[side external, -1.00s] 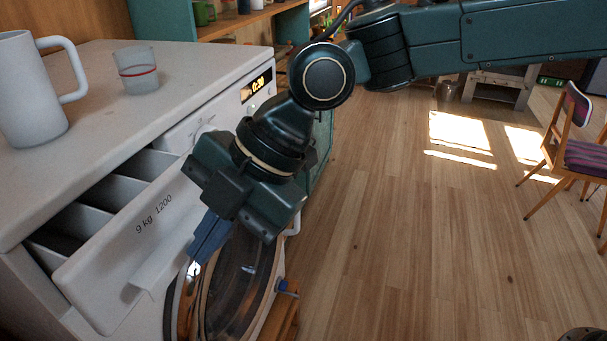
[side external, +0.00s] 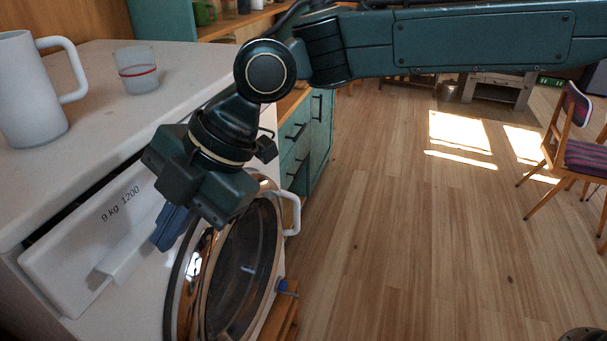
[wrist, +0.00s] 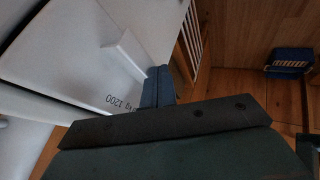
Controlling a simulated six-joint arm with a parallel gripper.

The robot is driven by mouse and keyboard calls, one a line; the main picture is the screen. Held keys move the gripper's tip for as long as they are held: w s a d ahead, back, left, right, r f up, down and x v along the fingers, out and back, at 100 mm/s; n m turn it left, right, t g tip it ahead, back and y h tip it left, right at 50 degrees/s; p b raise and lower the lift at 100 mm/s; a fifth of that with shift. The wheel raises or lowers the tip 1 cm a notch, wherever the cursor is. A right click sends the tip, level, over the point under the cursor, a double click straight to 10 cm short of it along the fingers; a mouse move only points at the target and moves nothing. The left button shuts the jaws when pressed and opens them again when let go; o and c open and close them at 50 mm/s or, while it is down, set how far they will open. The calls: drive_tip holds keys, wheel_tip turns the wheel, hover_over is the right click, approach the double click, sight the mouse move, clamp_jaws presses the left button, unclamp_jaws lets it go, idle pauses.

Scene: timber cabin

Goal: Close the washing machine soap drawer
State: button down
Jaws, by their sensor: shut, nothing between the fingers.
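The soap drawer's white front (side external: 88,240), marked "9 kg 1200" and with a handle ledge low on it, stands at the upper left of the washing machine (side external: 150,290). Only a narrow dark gap shows along its top edge, so it is nearly flush. The drawer front also shows in the wrist view (wrist: 85,55), tilted. My gripper (side external: 168,228) is shut and empty, its blue fingers at the right part of the drawer front beside the handle ledge. In the wrist view the fingertips (wrist: 158,85) appear against the drawer front; exact contact is hard to tell.
A white mug (side external: 30,95) and a glass with a red band (side external: 137,70) stand on the machine's top. The round door (side external: 235,270) hangs open just below and right of my gripper.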

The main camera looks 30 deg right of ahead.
drive_tip(key=shift+w+a, duration=0.8)
drive_tip(key=shift+s+d, duration=0.1)
drive_tip(key=s+d+r, duration=0.4)
drive_tip(key=d+r, duration=0.4)
drive_tip(key=d, duration=0.1)
drive_tip(key=d+r+m+t+h, duration=0.15)
drive_tip(key=d+m, duration=0.55)
drive_tip(key=d, duration=0.7)
drive_tip(key=s+d+f+m+t+h, duration=0.1)
drive_tip(key=s+d+f+m+h, duration=0.1)
drive_tip(key=s+d+m, duration=0.3)
drive_tip(key=s+d+f+m+t+h, duration=0.1)
drive_tip(key=s+d+m, duration=0.5)
drive_tip(key=d, duration=0.7)
drive_tip(key=s+d+f+m+t+h, duration=0.1)
drive_tip(key=s+d+f+m+h, duration=0.2)
drive_tip(key=d, duration=0.6)
drive_tip(key=s+f+m, duration=0.2)
drive_tip(key=s+m, duration=0.1)
drive_tip(key=m, duration=0.1)
drive_tip(key=shift+f+m, duration=0.3)
drive_tip(key=shift+m, duration=0.1)
